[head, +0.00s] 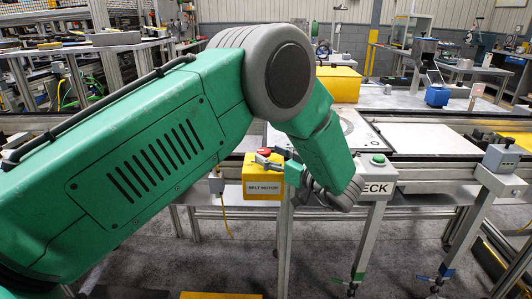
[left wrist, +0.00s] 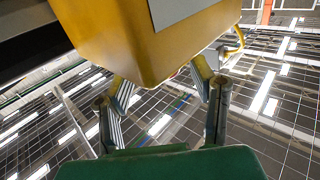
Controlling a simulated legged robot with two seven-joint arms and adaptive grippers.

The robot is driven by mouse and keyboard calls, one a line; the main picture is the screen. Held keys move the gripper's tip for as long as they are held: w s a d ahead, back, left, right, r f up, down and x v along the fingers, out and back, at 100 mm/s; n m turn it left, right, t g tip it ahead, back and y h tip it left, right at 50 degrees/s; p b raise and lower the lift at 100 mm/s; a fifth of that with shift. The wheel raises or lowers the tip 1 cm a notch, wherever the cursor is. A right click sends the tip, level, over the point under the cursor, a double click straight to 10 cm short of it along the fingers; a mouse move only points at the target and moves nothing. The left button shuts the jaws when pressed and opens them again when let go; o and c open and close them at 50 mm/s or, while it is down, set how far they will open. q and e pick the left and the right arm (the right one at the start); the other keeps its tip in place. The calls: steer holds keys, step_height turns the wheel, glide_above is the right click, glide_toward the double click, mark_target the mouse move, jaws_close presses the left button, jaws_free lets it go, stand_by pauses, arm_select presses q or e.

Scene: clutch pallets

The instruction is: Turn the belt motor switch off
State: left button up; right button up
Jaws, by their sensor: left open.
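The yellow belt motor switch box (head: 263,184) hangs at the front edge of the line, labelled "BELT MOTOR", with a red button (head: 264,151) on top. My left gripper (head: 270,158) is at the upper right of this box, partly in front of it. In the left wrist view the yellow box (left wrist: 150,45) fills the top. My left gripper's fingers (left wrist: 160,75) are spread and empty, one on each side below the box. I cannot tell whether they touch it. The switch position is not clear. My right gripper is not in view.
A grey box (head: 380,188) with a green button (head: 378,158) stands just right of my left wrist, its label partly hidden. Another grey box (head: 502,158) is at far right. A yellow block (head: 338,84) and a blue box (head: 437,96) sit behind on the line.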

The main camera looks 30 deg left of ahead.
arm_select(q)
steer(key=v, duration=0.9)
steer(key=shift+d, duration=0.35)
